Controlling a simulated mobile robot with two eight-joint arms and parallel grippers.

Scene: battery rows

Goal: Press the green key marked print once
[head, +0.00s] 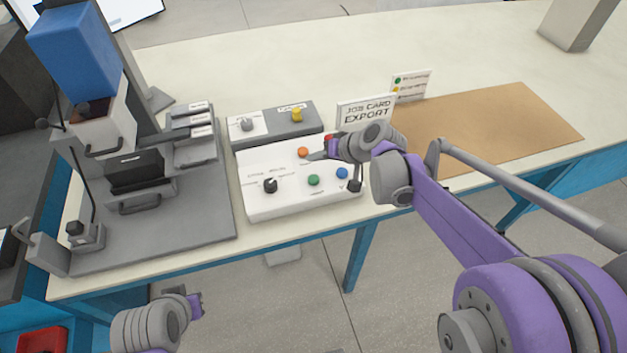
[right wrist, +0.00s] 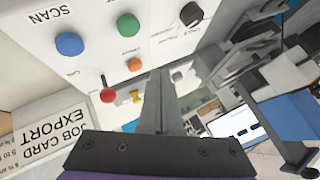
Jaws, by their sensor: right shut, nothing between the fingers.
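The green key (head: 313,180) is a round button on the front part of a sloped white control panel (head: 255,209). It also shows in the right wrist view (right wrist: 128,25); its marking is too small to read. An orange key (head: 303,152) is behind it and a blue key (head: 342,173) to its right. My right gripper (head: 311,157) is shut and empty, its fingertips over the panel near the orange key, apart from the green key. In the right wrist view its fingers (right wrist: 161,76) point to the right of the orange key. My left gripper (head: 196,303) is low, in front of the bench.
Black knobs (head: 270,185) (head: 354,186) flank the keys. A red-tipped lever (right wrist: 108,95) stands near the orange key. Behind are a grey box with a yellow knob (head: 297,115) and a job card sign (head: 365,112). A grey machine (head: 185,225) stands left; a brown mat (head: 500,120) lies right.

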